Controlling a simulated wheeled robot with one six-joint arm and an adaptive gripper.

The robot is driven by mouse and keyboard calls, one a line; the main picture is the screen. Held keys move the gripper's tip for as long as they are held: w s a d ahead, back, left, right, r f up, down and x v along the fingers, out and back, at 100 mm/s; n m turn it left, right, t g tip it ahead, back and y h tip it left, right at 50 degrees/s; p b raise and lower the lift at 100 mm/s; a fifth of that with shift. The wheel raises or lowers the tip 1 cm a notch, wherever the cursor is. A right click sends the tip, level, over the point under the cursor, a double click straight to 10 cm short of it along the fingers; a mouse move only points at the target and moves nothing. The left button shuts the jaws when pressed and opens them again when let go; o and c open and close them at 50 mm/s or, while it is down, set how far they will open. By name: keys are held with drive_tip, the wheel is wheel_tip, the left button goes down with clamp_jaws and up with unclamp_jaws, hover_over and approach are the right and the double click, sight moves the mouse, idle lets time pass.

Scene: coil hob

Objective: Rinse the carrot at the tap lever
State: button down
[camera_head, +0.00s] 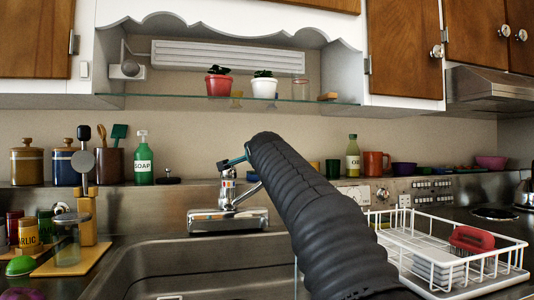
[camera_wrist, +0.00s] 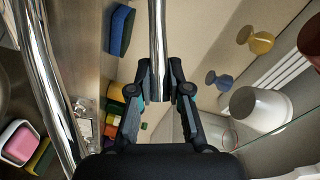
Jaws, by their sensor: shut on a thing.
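The chrome tap (camera_head: 228,215) stands behind the sink, its upper part close to my gripper (camera_head: 236,160). In the wrist view, my gripper (camera_wrist: 159,80) has a finger on each side of a chrome bar, the tap lever (camera_wrist: 158,35), and is shut on it. The chrome spout (camera_wrist: 45,90) curves along the left of the wrist view. No carrot shows in either view. My arm hides part of the sink. A thin pale vertical line beside my arm may be water; I cannot tell.
The sink (camera_head: 190,268) is in front. A white dish rack (camera_head: 440,275) with a red-handled brush (camera_head: 472,240) stands right. A green soap bottle (camera_head: 143,160) and canisters stand left on the back ledge. A glass shelf (camera_head: 330,101) with pots hangs above.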

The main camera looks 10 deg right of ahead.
drive_tip(key=c, duration=1.1)
unclamp_jaws()
drive_tip(key=s, duration=1.2)
drive_tip(key=shift+r, duration=0.35)
